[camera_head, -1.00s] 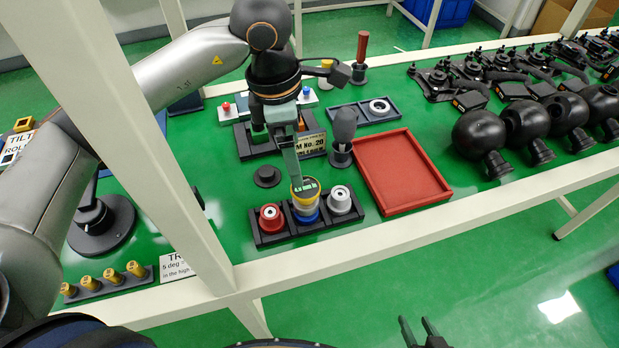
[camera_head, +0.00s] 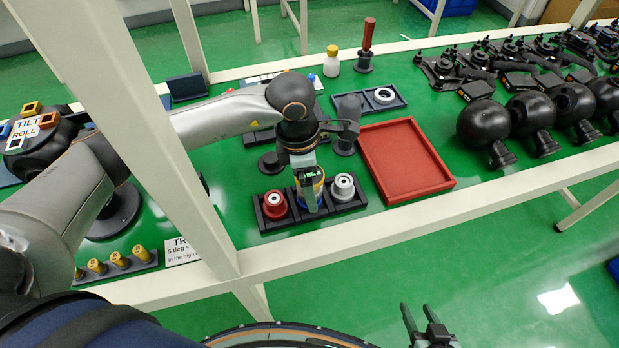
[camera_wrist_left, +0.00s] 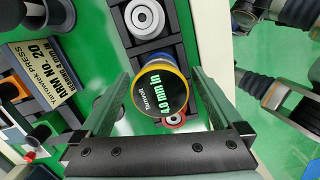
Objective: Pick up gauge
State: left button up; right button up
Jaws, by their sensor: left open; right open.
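My right gripper (camera_head: 424,316) is open and empty, low in the head view, off the table.
An empty red tray (camera_head: 447,185) lies right of the dark tray. A dark holder with a white ring (camera_head: 384,95) and a grey-topped tool stand behind. Black domes (camera_head: 487,124) fill the right. A pale frame post (camera_head: 195,150) and front rail border the green table.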

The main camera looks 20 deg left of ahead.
pick_arm(q)
grip_shut()
notch_tip(320, 180, up, 9)
jog(key=shift+f, duration=0.1)
jog(key=w+d+p, duration=0.1)
jog(key=w+d, duration=0.3)
jog(key=d, duration=0.2)
jog(key=shift+f, duration=0.25)
dwell(0.8)
